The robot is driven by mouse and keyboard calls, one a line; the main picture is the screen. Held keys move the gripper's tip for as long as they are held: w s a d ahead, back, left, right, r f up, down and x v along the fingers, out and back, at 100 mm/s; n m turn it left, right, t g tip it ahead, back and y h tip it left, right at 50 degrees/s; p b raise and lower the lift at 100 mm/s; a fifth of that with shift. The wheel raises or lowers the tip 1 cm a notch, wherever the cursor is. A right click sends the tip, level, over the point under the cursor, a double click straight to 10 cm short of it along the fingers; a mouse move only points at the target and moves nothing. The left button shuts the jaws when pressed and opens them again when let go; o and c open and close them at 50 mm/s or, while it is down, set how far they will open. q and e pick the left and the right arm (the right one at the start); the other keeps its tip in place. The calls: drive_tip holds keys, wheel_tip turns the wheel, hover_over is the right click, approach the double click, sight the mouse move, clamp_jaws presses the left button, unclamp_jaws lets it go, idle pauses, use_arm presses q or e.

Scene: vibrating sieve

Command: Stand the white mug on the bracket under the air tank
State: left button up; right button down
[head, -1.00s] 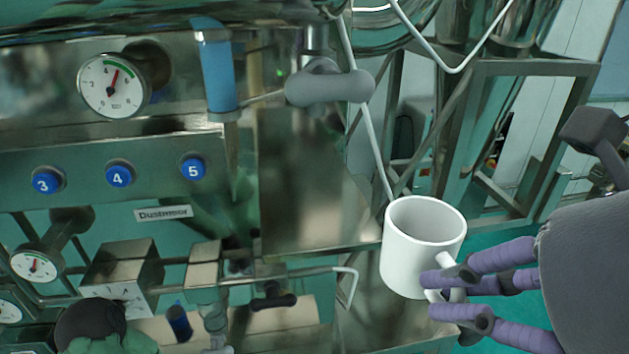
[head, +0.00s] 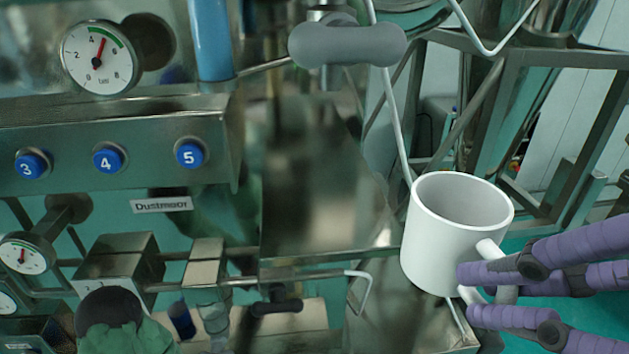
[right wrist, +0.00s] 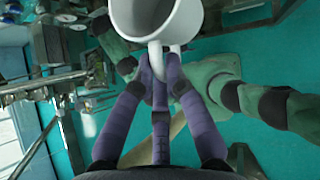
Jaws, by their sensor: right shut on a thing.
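The white mug (head: 435,245) is upright, its open top facing up, right of centre in the head view. My right gripper (head: 475,292) comes in from the right with purple fingers and is shut on the mug's handle. In the right wrist view the mug (right wrist: 150,22) is at the top, cut by the frame edge, with the gripper (right wrist: 160,70) at its handle. I cannot make out the bracket clearly. My left gripper is not in view.
A panel with blue buttons (head: 108,157) and a gauge (head: 97,58) is on the left. A thin bent rod (head: 362,285) and a metal surface (head: 395,315) are left of and below the mug. A grey handle (head: 345,45) and a white tube (head: 392,110) are above.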

drive_tip(key=shift+w+a+f+b, duration=0.15)
drive_tip(key=shift+w+f+b, duration=0.2)
drive_tip(key=shift+b, duration=0.15)
drive_tip(key=w+a, duration=0.2)
drive_tip(key=w, duration=0.2)
drive_tip(key=w+a+p, duration=0.1)
drive_tip(key=w+a, duration=0.1)
drive_tip(key=w, duration=0.2)
drive_tip(key=w+a, duration=0.3)
drive_tip(key=w, duration=0.2)
drive_tip(key=shift+r+p, duration=0.3)
drive_tip(key=shift+r, duration=0.05)
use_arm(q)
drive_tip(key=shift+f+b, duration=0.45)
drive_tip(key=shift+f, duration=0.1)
use_arm(e)
drive_tip(key=shift+f, duration=1.8)
drive_tip(key=shift+a, duration=0.1)
drive_tip(key=c, duration=1.3)
unclamp_jaws()
drive_tip(key=shift+f, duration=0.1)
